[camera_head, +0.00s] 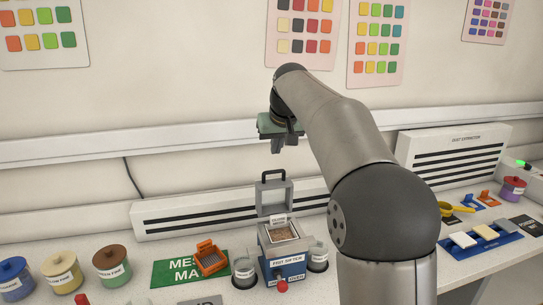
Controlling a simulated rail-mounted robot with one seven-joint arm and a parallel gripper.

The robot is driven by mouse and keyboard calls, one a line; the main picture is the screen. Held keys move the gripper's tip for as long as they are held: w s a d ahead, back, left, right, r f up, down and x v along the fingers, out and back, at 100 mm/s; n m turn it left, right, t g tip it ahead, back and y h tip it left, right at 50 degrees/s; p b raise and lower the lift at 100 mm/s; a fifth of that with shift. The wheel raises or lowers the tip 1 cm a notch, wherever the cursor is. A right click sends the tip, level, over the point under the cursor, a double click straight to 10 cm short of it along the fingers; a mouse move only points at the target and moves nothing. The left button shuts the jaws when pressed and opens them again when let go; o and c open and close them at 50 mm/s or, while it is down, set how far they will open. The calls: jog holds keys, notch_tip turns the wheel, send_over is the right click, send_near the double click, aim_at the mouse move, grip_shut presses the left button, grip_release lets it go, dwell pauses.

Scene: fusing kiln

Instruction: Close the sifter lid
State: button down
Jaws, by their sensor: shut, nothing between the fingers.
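The frit sifter (287,268) is a grey box with a blue front label and a red knob low on its front. It stands on the bench near the middle of the head camera view. Its lid (273,197) stands upright at the back of the box, open, with a black handle on its top edge. Grainy brown material shows inside the box. My gripper (282,146) is above the lid handle, apart from it, pointing down. Its fingers look close together and hold nothing.
Grey cups (245,272) flank the sifter. A blue tray (481,241) is at right. A slatted vent (230,212) runs behind the sifter.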

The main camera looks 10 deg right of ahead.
notch_tip(320, 180, up, 2)
jog(key=w, duration=0.3)
jog(key=p, duration=0.2)
send_over(273, 181)
jog(key=shift+t, duration=0.3)
jog(key=f, duration=0.8)
jog(key=shift+w+f, duration=0.25)
jog(key=shift+w, duration=0.05)
jog(key=shift+f, duration=0.15)
jog(key=shift+s, duration=0.3)
jog(key=shift+w, duration=0.1)
jog(key=shift+d+f+b, duration=0.1)
jog(key=shift+f+b, duration=0.05)
jog(key=shift+b, duration=0.3)
